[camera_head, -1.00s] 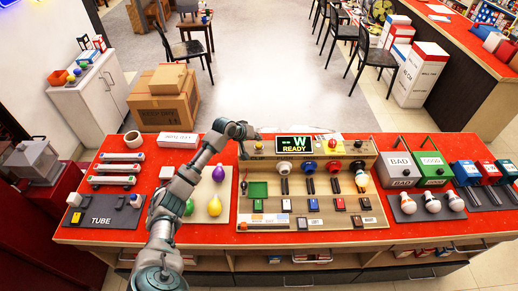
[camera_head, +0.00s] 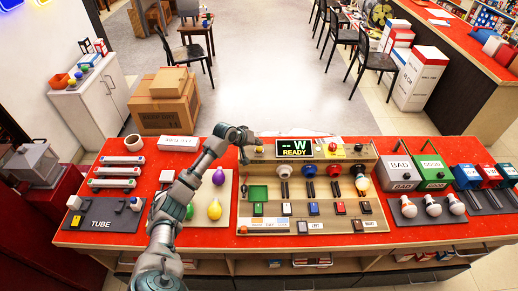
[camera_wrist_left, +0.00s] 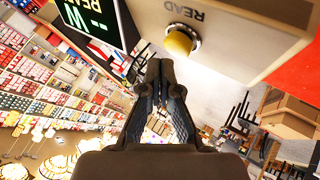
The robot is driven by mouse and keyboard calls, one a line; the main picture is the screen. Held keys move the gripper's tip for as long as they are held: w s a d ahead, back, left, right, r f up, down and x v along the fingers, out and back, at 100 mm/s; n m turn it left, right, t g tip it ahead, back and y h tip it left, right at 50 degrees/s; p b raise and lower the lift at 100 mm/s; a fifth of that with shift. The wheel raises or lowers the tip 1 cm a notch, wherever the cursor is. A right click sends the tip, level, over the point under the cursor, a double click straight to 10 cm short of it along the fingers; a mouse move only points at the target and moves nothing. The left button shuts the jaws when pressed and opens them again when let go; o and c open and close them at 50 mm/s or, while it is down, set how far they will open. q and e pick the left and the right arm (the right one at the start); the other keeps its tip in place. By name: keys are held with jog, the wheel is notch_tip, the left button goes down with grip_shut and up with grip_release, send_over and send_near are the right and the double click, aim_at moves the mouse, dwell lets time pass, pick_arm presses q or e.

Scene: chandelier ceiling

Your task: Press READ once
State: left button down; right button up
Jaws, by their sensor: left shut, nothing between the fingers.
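The READ button is a round yellow button (camera_wrist_left: 180,42) on a pale panel, under the word READ in the left wrist view. The display (camera_head: 294,148) beside it reads "-- W READY" in the head view. My left gripper (camera_wrist_left: 160,66) is shut and empty. Its fingertips are just below and left of the button in the wrist view, with a small gap in the picture; I cannot tell the depth between them. In the head view my left gripper (camera_head: 244,158) points down at the left end of the console. My right gripper is not in view.
The red table (camera_head: 215,240) holds a board with coloured bulbs left of the console. A tube tray (camera_head: 110,226) is at the far left. BAD (camera_head: 401,172) and GOOD (camera_head: 434,170) boxes stand to the right. Coloured buttons and switches line the console front.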

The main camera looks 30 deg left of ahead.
aim_at(258, 149)
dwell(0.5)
pick_arm(q)
jog(key=shift+d+f+p, duration=0.1)
jog(key=shift+f+p, duration=0.15)
jog(key=shift+p, duration=0.2)
jog(key=shift+s+f, duration=0.1)
jog(key=shift+f, duration=0.45)
dwell(0.7)
jog(key=shift+r+p, duration=0.9)
jog(key=shift+p, duration=0.2)
notch_tip(258, 149, up, 5)
jog(key=p, duration=0.5)
